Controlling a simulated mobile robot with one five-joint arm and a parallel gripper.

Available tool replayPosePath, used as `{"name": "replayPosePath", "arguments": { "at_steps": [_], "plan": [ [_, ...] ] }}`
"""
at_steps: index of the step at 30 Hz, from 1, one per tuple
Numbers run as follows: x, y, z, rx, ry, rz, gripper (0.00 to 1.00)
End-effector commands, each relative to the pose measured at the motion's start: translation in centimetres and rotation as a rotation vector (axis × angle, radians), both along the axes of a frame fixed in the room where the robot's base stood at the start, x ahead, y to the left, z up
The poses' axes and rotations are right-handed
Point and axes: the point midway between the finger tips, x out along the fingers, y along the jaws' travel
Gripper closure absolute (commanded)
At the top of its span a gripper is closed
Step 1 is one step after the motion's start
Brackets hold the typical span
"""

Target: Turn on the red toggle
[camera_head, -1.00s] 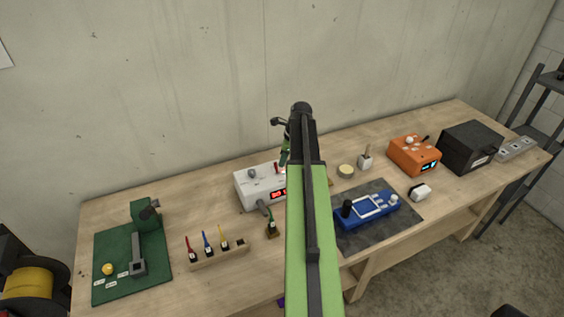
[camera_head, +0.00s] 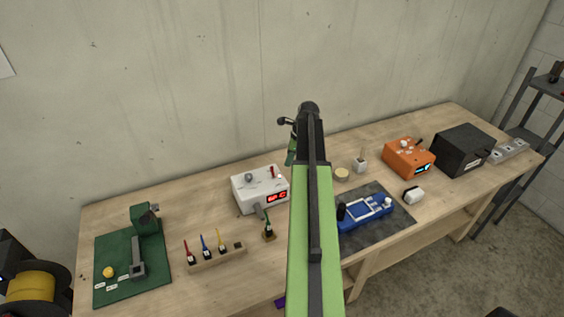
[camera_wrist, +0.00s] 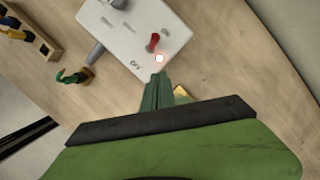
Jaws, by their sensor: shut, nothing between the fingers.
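The red toggle (camera_head: 272,171) stands on the top of a white box (camera_head: 249,192) with a lit red display. In the wrist view the toggle (camera_wrist: 153,43) sits between the printed ON and OFF labels, beside a small glowing light (camera_wrist: 159,58). I cannot surely tell which way its lever leans. My gripper (camera_wrist: 157,88) is shut and empty, its green fingers pointing at the box just short of the light and toggle, apart from the toggle. In the head view my gripper (camera_head: 291,153) is partly hidden by my arm, above and right of the toggle.
A grey knob (camera_head: 249,177) is on the same box. A rack of coloured tools (camera_head: 217,257) and a green board (camera_head: 115,285) are to the left. A blue device (camera_head: 366,212), orange box (camera_head: 408,158) and black box (camera_head: 464,150) are to the right.

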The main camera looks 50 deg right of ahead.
Motion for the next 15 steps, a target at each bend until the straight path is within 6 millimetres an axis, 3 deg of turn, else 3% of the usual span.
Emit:
{"name": "replayPosePath", "arguments": {
  "at_steps": [1,6,10,15],
  "plan": [
    [0.4,-0.5,2.6,0.0,-0.001,-0.001,1.0],
    [1.2,-1.8,6.6,-0.001,0.0,-0.001,1.0],
    [1.7,-2.4,8.6,-0.001,0.0,-0.001,1.0],
    [2.0,-2.6,9.1,0.0,0.0,0.001,1.0]
  ]
}}
